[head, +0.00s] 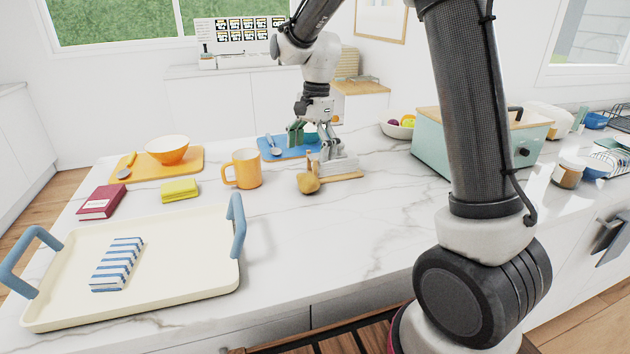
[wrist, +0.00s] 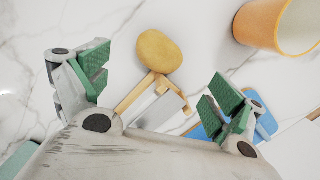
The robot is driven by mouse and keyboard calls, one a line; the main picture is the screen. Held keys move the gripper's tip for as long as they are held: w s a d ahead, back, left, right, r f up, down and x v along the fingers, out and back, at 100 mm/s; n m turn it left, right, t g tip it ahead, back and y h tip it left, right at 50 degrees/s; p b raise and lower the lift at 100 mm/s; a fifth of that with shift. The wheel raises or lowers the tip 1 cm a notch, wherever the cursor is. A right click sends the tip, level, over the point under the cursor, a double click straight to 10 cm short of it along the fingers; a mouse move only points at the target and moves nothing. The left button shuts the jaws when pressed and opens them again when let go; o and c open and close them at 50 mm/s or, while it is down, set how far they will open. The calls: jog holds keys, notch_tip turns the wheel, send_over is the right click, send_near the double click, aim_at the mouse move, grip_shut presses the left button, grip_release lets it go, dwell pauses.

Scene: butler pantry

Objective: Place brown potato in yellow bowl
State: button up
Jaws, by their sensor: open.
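The brown potato (head: 308,184) lies on the white marble counter, right of the orange mug (head: 243,168). In the wrist view the potato (wrist: 158,52) is a smooth tan oval, ahead of the space between the fingers. It appears to touch or overlap a wooden piece beside it. My gripper (head: 313,146) is open and empty, with green finger pads, above and behind the potato. In the wrist view its fingers (wrist: 160,82) are spread wide. The yellow-orange bowl (head: 168,156), pale inside, stands on a yellow board (head: 190,166) at the left.
A pale block with wooden parts (head: 338,165) lies close beside the potato, under my gripper. A blue board (head: 275,150) is behind. A yellow sponge-like block (head: 179,190), red book (head: 101,202) and cream tray (head: 190,265) occupy the left.

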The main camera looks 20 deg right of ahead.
aim_at(308, 176)
jog(key=shift+m, duration=0.3)
jog(key=shift+s+f, duration=0.1)
jog(key=shift+f, duration=0.25)
jog(key=f, duration=0.4)
jog(key=a+f, duration=0.1)
jog(key=f, duration=0.2)
jog(key=c, duration=1.3)
